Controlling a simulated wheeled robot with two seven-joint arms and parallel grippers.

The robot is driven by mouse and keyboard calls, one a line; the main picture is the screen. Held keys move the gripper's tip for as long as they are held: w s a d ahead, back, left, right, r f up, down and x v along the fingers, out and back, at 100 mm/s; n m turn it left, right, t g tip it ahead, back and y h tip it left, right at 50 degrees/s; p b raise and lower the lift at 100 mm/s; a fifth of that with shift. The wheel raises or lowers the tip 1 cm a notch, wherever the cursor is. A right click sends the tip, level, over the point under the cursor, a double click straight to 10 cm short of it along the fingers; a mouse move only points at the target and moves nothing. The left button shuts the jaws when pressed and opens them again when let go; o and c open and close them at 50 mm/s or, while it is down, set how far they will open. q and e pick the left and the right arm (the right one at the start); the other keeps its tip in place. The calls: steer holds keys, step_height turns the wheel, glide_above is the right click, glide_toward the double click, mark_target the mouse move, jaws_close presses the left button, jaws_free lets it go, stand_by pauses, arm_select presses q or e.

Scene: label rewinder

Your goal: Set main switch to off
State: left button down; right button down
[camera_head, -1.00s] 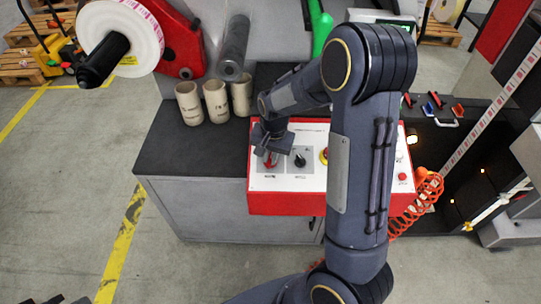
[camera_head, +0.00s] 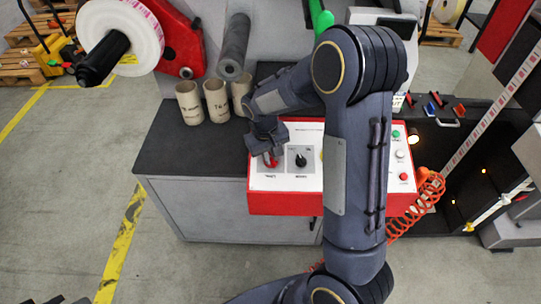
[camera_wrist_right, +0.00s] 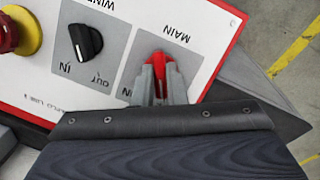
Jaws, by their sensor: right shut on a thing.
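The main switch is a red rotary knob (camera_wrist_right: 163,70) on a grey plate marked MAIN, at the left end of the white control panel (camera_head: 280,181). The knob also shows in the head view (camera_head: 270,161), partly under my right gripper. My right gripper (camera_wrist_right: 160,85) is shut on the red knob, with its grey fingers on either side of it. In the head view the right gripper (camera_head: 268,152) comes down on the panel from above. The lower part of the plate's lettering is hidden by the fingers. My left gripper is not in view.
A black winding knob (camera_wrist_right: 85,42) sits beside the main switch. A red emergency button (camera_wrist_right: 8,33) on yellow is beyond it. Green, white and red buttons (camera_head: 402,155) are at the panel's right end. Several cardboard cores (camera_head: 190,103) stand behind on the dark tabletop (camera_head: 180,150).

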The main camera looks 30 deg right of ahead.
steer(key=shift+n, duration=0.3)
steer(key=c, duration=1.5)
jaws_free()
steer(key=shift+o, duration=0.2)
step_height(320, 180, up, 8)
steer(key=a, duration=0.1)
steer(key=s+a+r+t+y, duration=0.2)
steer(key=s+a+r, duration=0.1)
steer(key=s, duration=0.8)
steer(key=s+a+r+m+t+y, duration=0.1)
steer(key=s+a+r+t+y, duration=0.2)
steer(key=s, duration=0.8)
steer(key=shift+a+t, duration=0.2)
steer(key=shift+t, duration=0.1)
